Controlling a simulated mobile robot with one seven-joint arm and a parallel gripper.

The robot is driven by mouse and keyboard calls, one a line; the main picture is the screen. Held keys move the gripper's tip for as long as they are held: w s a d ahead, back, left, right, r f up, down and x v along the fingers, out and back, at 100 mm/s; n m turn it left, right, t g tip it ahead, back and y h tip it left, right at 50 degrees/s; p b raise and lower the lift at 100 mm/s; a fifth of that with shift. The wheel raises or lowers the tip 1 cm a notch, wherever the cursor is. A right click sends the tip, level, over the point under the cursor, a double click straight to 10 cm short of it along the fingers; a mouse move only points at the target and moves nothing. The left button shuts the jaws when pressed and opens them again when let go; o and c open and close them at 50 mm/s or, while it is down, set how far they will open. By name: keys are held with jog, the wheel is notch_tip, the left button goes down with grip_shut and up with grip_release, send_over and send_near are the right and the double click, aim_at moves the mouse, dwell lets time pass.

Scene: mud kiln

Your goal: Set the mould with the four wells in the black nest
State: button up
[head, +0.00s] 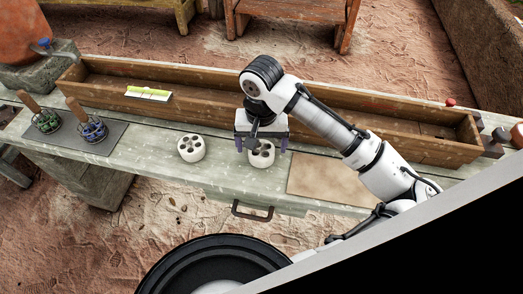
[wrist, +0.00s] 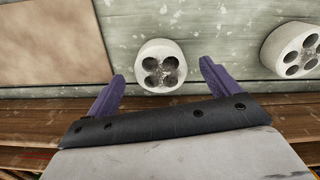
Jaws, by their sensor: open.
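The white round mould with four dark wells (head: 262,156) stands upright on the pale green bench, and it also shows in the wrist view (wrist: 160,48). My gripper (head: 261,148) is above it, open and empty. In the wrist view the two purple fingertips (wrist: 161,70) lie to either side of the mould, with gaps on both sides. A second white mould (head: 192,148) with more wells stands to the left; it shows at the right edge of the wrist view (wrist: 272,48). I cannot make out the black nest with certainty.
A long wooden trough (head: 205,108) runs along the bench's back, with a yellow-green level (head: 148,93) on it. Two wooden-handled tools stand on a dark mat (head: 98,143) at left. A brown board (head: 325,180) lies right of the moulds. Dark blocks (head: 491,146) sit far right.

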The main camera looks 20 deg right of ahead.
jog(key=shift+f, duration=1.1)
jog(key=c, duration=1.3)
jog(key=shift+r, duration=0.15)
